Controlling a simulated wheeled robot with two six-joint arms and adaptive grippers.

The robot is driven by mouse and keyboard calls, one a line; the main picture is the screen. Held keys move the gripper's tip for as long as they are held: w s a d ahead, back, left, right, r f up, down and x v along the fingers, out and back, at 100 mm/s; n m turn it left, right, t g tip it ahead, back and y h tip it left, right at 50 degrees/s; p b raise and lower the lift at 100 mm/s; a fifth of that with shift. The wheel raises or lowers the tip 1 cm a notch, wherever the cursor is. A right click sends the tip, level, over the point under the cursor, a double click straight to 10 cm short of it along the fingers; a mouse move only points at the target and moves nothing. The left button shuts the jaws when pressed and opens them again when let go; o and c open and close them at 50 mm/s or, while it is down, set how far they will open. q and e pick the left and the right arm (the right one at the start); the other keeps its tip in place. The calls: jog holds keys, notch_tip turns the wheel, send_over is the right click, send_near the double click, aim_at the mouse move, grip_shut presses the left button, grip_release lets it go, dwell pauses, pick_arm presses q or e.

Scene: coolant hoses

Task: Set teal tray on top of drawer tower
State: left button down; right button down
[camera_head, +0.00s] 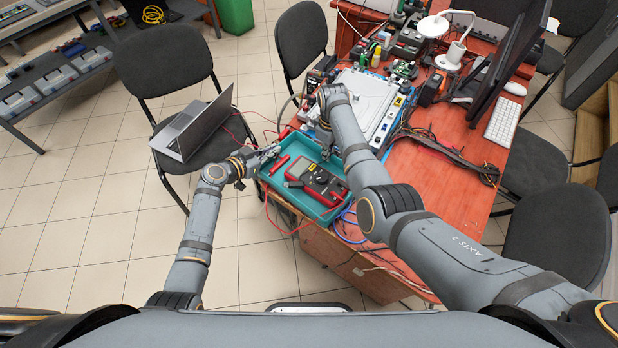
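The teal tray (293,201) sits at the near left corner of the red-brown table. It holds a red and dark multimeter (323,182) and other red items. My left gripper (268,153) is at the tray's far left rim; whether its fingers are closed on the rim is too small to tell. My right gripper (325,138) is by the tray's far right side, with its fingers partly hidden by my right forearm. I cannot make out a drawer tower in this view.
A white-topped blue unit (365,104) stands just behind the tray. Red cables hang near the tray, and a blue cable (348,222) lies on its right. A chair with a laptop (194,126) stands to the left. The table's right front (430,185) is mostly clear.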

pick_arm(q)
jog(key=shift+r, duration=0.1)
pick_arm(e)
jog(key=shift+r, duration=0.1)
